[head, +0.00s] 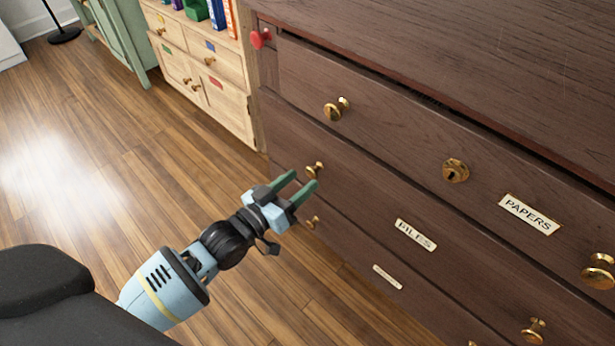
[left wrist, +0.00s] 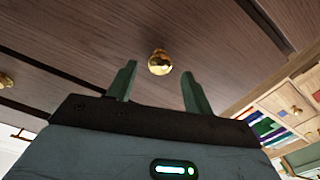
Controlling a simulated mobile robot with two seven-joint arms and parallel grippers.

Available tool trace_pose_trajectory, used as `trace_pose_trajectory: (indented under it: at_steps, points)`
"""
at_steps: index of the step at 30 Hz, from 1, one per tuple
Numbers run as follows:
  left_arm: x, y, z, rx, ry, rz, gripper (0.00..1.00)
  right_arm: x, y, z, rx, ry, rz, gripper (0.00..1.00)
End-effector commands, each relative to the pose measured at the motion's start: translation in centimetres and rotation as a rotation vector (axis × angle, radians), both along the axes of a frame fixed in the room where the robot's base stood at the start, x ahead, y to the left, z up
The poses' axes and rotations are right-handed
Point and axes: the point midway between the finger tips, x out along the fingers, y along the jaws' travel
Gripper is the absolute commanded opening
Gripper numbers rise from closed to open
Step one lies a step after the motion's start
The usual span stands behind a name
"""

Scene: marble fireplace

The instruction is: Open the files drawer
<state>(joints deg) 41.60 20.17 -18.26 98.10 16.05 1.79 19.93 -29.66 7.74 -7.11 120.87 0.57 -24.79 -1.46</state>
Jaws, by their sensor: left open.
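The files drawer (head: 370,205) is the middle drawer of a dark brown wooden dresser, marked by a FILES label (head: 415,235). It looks shut. Its left brass knob (head: 315,170) is just beyond my left gripper (head: 299,184), and its right knob (head: 533,330) is at the lower right. My left gripper is open and empty. In the left wrist view, the brass knob (left wrist: 160,62) appears between the two green fingertips (left wrist: 157,82), ahead of them; I cannot tell the exact gap. My right gripper is not in view.
The PAPERS drawer (head: 400,125) is above, with brass knobs and a keyhole. A lower drawer with a small label (head: 387,277) is below. A light wooden cabinet (head: 205,70) with books stands behind left. The wooden floor (head: 110,165) at left is clear.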

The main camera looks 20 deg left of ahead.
Motion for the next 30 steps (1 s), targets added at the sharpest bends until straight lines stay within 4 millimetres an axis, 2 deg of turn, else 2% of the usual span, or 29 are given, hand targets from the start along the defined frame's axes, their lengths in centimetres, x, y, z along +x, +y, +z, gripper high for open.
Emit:
trace_pose_trajectory:
  at_steps: [3, 7, 18, 30]
  points:
    - [1.6, -0.6, -0.2, 0.000, -0.001, -0.001, 0.51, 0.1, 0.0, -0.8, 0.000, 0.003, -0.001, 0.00]
    - [2.5, -1.0, -0.1, 0.000, 0.001, -0.001, 0.51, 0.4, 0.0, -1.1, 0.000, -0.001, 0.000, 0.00]
    - [2.9, -1.1, 0.0, 0.000, 0.001, 0.000, 0.50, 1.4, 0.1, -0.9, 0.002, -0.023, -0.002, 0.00]
    - [2.9, -1.1, 0.0, 0.000, 0.001, 0.000, 0.00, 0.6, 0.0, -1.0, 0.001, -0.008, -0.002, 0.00]
